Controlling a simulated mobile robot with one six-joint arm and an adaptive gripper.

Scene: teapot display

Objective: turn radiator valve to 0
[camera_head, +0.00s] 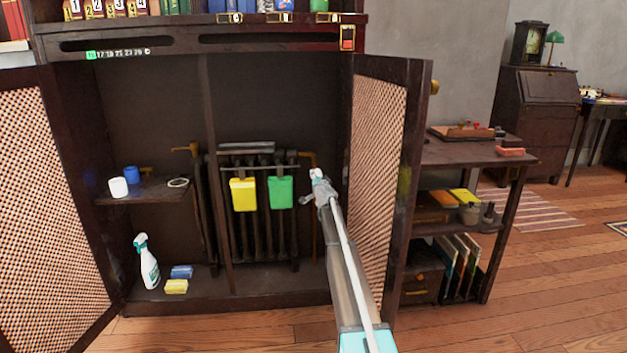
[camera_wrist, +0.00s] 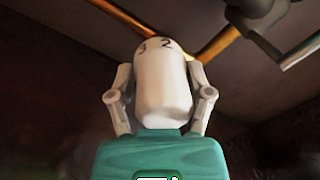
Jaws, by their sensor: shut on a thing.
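The radiator valve (camera_wrist: 163,85) is a white rounded knob and fills the middle of the wrist view. Dark digits, which look like 3 and 2, show near its top. My gripper (camera_wrist: 163,95) has one finger on each side of the knob and is shut on it. In the head view my gripper (camera_head: 318,187) reaches into the open cabinet at the right end of the radiator (camera_head: 258,225). There only a small white part of the valve (camera_head: 316,174) shows at the gripper's tip. A copper pipe (camera_wrist: 222,42) runs behind the knob.
A yellow container (camera_head: 243,194) and a green container (camera_head: 280,192) hang on the radiator just left of my gripper. The open right cabinet door (camera_head: 378,175) stands close to the right of my arm. A spray bottle (camera_head: 147,262) and sponges (camera_head: 177,286) sit low on the left.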

